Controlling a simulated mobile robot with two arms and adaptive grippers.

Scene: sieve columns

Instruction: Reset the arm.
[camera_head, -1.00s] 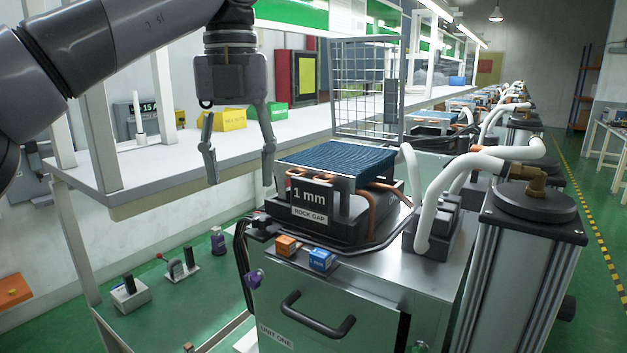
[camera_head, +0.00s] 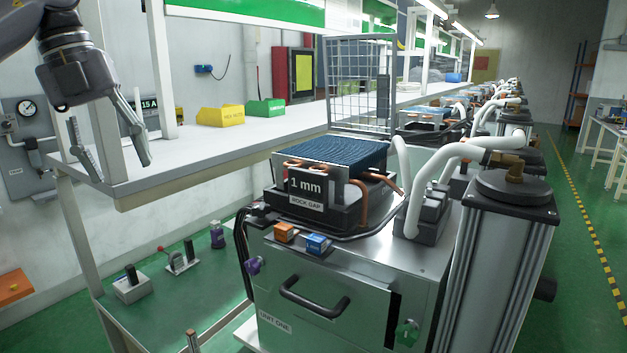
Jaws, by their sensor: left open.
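My left gripper (camera_head: 118,172) is at the upper left, with its two grey fingers apart and nothing between them. It hangs tilted in front of the left end of the white bench. My left arm reaches in from the top left corner. My right arm and gripper do not show. The unit with the blue mesh block (camera_head: 335,153) and the "1 mm" label (camera_head: 305,186) stands to the right of the gripper, well apart from it.
The white bench (camera_head: 190,165) carries a yellow bin (camera_head: 220,116) and a green bin (camera_head: 265,108). A wire grid panel (camera_head: 358,85) stands at its edge. An orange cube (camera_head: 284,233) and a blue cube (camera_head: 317,244) sit on the metal cabinet (camera_head: 350,290).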

